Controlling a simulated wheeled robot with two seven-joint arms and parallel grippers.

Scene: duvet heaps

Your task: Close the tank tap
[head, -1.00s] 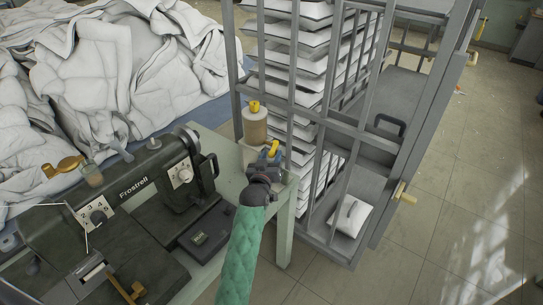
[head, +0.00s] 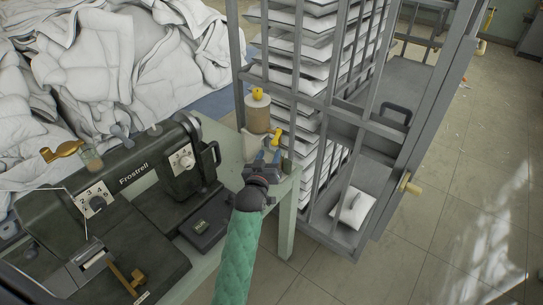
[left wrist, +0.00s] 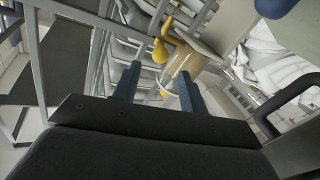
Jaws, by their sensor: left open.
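The tank (head: 257,115) is a small tan cylinder with a yellow cap, on the far corner of the pale green table. Its yellow tap (head: 276,138) shows just past my left gripper (head: 266,158), partly covered by it. In the left wrist view the tank (left wrist: 198,52) stands ahead, with a rounded yellow tap handle (left wrist: 160,52) at its left side. My left gripper (left wrist: 157,88) is open there, its two blue fingers apart and nothing held between them. The handle appears beyond the fingertips; contact cannot be told. My right gripper is in neither view.
A black Frostrell sewing machine (head: 130,180) and a small dark box (head: 207,226) stand on the table (head: 226,140) left of my arm. A grey barred rack (head: 290,75) with stacked white items rises close behind the tank. White duvets (head: 120,65) heap at the back left.

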